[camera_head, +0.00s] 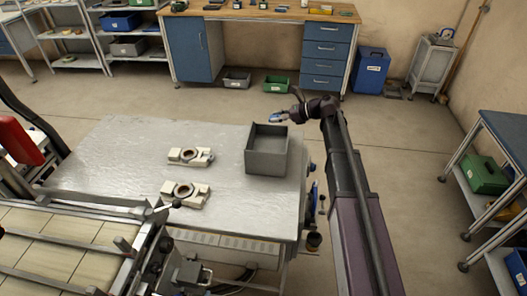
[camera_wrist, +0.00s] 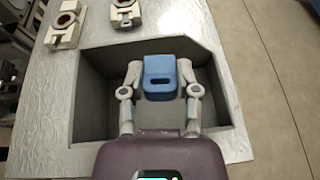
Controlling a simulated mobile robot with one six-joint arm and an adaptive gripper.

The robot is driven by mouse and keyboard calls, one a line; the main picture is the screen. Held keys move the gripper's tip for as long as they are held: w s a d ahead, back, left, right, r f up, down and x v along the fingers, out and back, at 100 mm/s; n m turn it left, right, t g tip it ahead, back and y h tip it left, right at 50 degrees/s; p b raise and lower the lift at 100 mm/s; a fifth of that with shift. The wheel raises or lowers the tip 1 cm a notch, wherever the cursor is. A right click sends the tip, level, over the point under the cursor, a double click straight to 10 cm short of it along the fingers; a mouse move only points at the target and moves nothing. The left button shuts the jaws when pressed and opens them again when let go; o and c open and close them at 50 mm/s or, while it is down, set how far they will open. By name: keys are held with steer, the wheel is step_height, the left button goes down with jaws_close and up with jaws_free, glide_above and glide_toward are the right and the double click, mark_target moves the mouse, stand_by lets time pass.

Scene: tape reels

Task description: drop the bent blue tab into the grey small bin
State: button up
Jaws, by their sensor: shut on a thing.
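The bent blue tab (camera_wrist: 159,78) is held between the two fingers of my gripper (camera_wrist: 160,90) in the wrist view. A dark slot shows in its face. The grey small bin (camera_wrist: 92,97) lies behind the tab and fingers in this view, its open inside facing the camera. In the head view the grey bin (camera_head: 267,158) stands on the right part of the metal table. There my gripper (camera_head: 279,118) is at the bin's far edge, and the tab is too small there to make out clearly. The bin's floor is partly hidden by my gripper.
Two pale fixtures with rings (camera_head: 190,156) (camera_head: 185,192) sit on the metal table (camera_head: 120,150) left of the bin. A slatted conveyor (camera_head: 60,245) is at the lower left. A workbench (camera_head: 260,12) with drawers stands at the back. The table between is clear.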

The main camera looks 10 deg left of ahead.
steer(key=shift+f+b, duration=1.8)
steer(key=shift+f, duration=0.3)
steer(key=o, duration=0.8)
steer(key=shift+r, duration=0.15)
